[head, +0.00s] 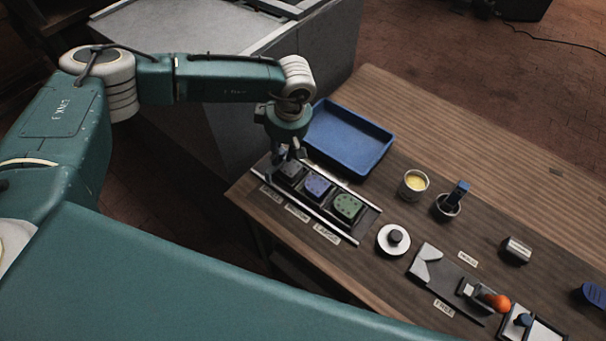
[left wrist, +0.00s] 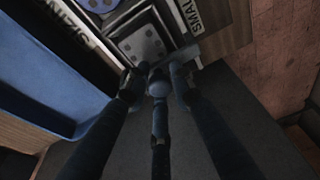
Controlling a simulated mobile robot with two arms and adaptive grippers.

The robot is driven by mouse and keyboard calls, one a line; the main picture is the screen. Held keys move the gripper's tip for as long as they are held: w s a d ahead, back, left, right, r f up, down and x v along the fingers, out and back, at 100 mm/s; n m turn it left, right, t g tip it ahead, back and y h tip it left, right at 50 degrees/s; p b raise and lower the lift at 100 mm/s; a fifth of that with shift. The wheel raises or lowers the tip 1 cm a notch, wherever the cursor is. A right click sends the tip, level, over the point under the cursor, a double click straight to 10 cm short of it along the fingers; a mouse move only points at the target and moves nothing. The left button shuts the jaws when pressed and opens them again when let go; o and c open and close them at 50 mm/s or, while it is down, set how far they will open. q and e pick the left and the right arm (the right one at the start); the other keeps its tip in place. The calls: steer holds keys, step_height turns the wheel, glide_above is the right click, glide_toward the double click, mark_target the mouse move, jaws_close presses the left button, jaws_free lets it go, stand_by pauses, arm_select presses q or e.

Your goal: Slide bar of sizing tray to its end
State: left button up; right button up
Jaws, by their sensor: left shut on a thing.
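The sizing tray (head: 365,221) lies on the wooden table, with pale rails along its long sides. It holds a dark grey pad (head: 291,172), a purple pad (head: 317,186) and a green pad (head: 347,207) in a row. My left gripper (head: 285,156) is over the tray's far-left end, by the dark pad. In the left wrist view its fingers (left wrist: 156,80) are shut on the tray's bar (left wrist: 187,56), a grey strip beside the dark pad (left wrist: 143,42) at the "SMALL" label end. The fingers partly hide the bar. My right gripper is not in view.
A blue tray (head: 349,137) stands just behind the sizing tray. To the right are a cup of yellow stuff (head: 414,184), a pot with a blue-handled tool (head: 450,203), a white round lid (head: 393,240) and an orange ball knob (head: 499,302). The table's back right is clear.

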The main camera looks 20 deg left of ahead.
arm_select(q)
steer(key=shift+w+a+f+b, duration=0.1)
steer(key=shift+w+a+b, duration=0.1)
steer(key=shift+a, duration=0.55)
steer(key=shift+w+a+f+b, duration=0.1)
steer(key=shift+w+a+b, duration=0.15)
steer(key=shift+a, duration=0.5)
steer(key=shift+w+a+f+b, duration=0.1)
steer(key=shift+w+a+b, duration=0.1)
steer(key=shift+a, duration=0.55)
steer(key=o, duration=1.6)
steer(key=shift+w, duration=0.2)
steer(key=shift+o, duration=0.2)
steer(key=shift+d+r, duration=0.1)
steer(key=shift+r, duration=0.1)
steer(key=v, duration=0.1)
steer(key=p+v, duration=0.2)
steer(key=shift+w+a+r, duration=0.1)
steer(key=shift+a+r, duration=0.2)
steer(key=shift+a, duration=0.05)
steer(key=shift+s+d+r+p, duration=0.25)
steer(key=shift+d+r, duration=0.1)
steer(key=shift+d, duration=0.35)
steer(key=shift+s+d+r+p, duration=0.1)
steer(key=shift+s+d+r, duration=0.2)
steer(key=shift+d, duration=0.45)
steer(key=shift+s+d+r+p, duration=0.2)
steer(key=shift+d+r, duration=0.15)
steer(key=shift+d, duration=0.35)
